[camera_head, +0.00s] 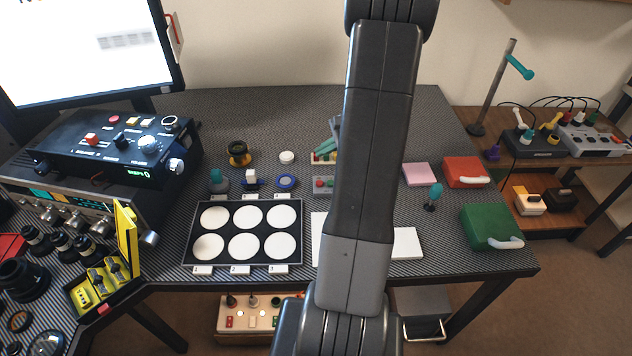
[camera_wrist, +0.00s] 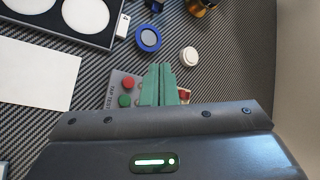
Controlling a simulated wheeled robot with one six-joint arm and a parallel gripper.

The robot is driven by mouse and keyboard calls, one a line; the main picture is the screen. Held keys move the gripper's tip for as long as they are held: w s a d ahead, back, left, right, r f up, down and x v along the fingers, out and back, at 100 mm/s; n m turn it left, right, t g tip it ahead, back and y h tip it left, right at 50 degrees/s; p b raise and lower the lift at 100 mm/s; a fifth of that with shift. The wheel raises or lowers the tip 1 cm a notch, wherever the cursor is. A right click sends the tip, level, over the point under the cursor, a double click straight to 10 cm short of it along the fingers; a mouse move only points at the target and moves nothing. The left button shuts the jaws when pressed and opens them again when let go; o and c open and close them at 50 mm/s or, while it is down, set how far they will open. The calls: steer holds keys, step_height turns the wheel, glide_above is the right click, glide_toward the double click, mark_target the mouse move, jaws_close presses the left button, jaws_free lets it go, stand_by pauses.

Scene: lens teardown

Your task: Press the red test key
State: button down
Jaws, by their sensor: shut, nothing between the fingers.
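A small grey box (camera_head: 323,194) with a red key (camera_head: 319,184) and a green key (camera_head: 329,183) lies on the bench, right of the lens tray. In the head view the fingertips (camera_head: 318,152) show just beyond the box, left of my arm. I see no contact with the red key, and their height is hard to tell.
A blue ring (camera_head: 287,182) and a white cap (camera_head: 286,157) stand close left of the box. The black tray (camera_head: 188,231) holds white discs. A black console (camera_head: 115,137) at left also has red keys.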

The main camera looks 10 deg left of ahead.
steer(key=shift+f, duration=0.1)
steer(key=b, duration=0.7)
glide_above(323, 185)
step_height(323, 185, down, 9)
steer(key=shift+r, duration=0.15)
stand_by(1.7)
steer(key=shift+f, duration=0.4)
steer(key=shift+f+b, duration=0.4)
steer(key=shift+b, duration=0.05)
stand_by(0.4)
steer(key=shift+r+p, duration=0.55)
steer(key=shift+r, duration=0.3)
